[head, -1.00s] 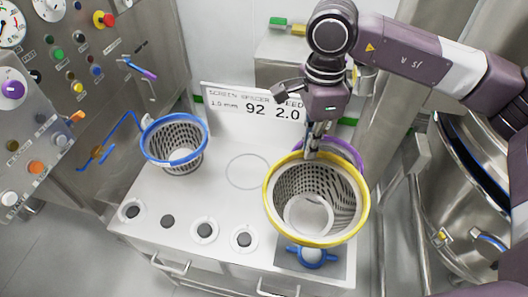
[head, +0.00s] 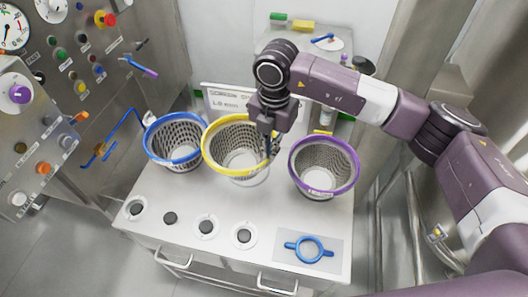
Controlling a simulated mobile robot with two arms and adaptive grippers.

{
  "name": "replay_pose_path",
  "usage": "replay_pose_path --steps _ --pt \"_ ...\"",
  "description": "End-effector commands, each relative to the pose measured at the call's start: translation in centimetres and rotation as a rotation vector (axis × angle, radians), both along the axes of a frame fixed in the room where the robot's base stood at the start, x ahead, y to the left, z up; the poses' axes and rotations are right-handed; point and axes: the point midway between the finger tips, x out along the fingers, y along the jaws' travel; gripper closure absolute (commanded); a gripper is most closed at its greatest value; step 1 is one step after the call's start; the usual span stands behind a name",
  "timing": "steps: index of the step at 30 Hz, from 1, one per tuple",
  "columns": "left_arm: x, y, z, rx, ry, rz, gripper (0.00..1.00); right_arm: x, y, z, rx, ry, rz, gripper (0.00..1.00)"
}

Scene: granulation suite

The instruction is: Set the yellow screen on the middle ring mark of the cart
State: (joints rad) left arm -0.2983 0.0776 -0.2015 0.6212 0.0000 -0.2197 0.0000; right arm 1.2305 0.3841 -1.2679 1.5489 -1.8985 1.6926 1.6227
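The yellow screen (head: 212,160), a perforated basket with a yellow rim, is upright over the middle of the cart (head: 140,200), between two other screens. My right gripper (head: 269,150) is shut on the right side of its rim. Part of the middle ring mark (head: 264,182) shows as a thin curve just below the screen's base, which covers the rest. I cannot tell whether the base touches the cart top. My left gripper is not in view.
The blue screen (head: 160,150) stands close on the left, the purple screen (head: 345,177) on the right. Several round dark knobs (head: 170,218) line the cart's front, beside a blue two-handled ring (head: 309,249). A sign (head: 218,97) stands behind. A control panel (head: 70,100) is at left.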

Motion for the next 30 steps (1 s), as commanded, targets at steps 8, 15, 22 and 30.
replay_pose_path --steps 8,15,22,30 --pt "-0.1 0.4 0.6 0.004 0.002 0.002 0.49 0.2 1.4 -1.5 0.003 -0.003 -0.370 1.00" --pt "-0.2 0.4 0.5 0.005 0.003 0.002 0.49 0.2 1.6 -2.1 0.004 -0.005 -0.440 1.00" --pt "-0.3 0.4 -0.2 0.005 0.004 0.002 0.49 0.2 1.6 -3.2 0.003 -0.003 -0.438 1.00" --pt "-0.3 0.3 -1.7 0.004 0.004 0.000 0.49 0.2 1.6 -5.4 0.004 -0.004 -0.437 1.00"
